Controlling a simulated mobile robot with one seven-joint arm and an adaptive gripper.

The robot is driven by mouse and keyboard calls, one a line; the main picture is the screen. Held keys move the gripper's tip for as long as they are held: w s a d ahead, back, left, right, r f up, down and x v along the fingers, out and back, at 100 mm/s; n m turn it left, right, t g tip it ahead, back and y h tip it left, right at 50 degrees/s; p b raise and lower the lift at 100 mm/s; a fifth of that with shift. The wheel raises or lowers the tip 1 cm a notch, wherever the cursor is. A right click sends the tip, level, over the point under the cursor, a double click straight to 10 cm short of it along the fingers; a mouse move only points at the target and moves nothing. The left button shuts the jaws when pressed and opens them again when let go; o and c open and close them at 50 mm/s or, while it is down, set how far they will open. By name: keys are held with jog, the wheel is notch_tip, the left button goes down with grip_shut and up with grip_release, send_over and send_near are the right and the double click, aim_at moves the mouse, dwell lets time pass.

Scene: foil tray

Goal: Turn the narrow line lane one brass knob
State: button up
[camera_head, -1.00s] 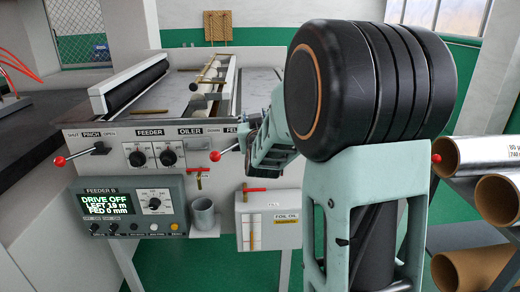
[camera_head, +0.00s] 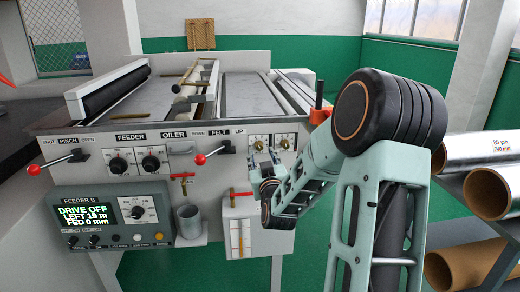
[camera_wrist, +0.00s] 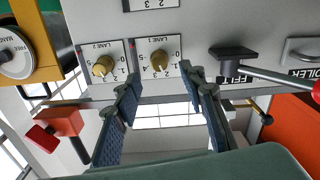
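The lane one brass knob (camera_wrist: 159,60) sits on a white dial plate marked LANE 1, upside down in the wrist view. The lane two brass knob (camera_wrist: 103,66) is beside it on the left, on its own plate. In the head view the lane one knob (camera_head: 258,145) is the left of the pair and the lane two knob (camera_head: 284,143) the right. My gripper (camera_wrist: 162,82) is open and empty, its blue-padded fingers spread below the lane one knob in the wrist view, seemingly apart from it. Its fingers (camera_head: 267,172) show small in the head view, just under the knobs.
The red-tipped felt lever (camera_head: 215,153) juts out left of the knobs; in the wrist view it is at the right (camera_wrist: 265,70). A red-handled valve (camera_head: 242,193) is below. Foil rolls (camera_head: 490,190) lie on a rack at the right.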

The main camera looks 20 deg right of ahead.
aim_at(260, 148)
jog(key=x, duration=0.5)
jog(key=shift+w+d, duration=0.1)
jog(key=shift+w, duration=0.25)
grip_shut()
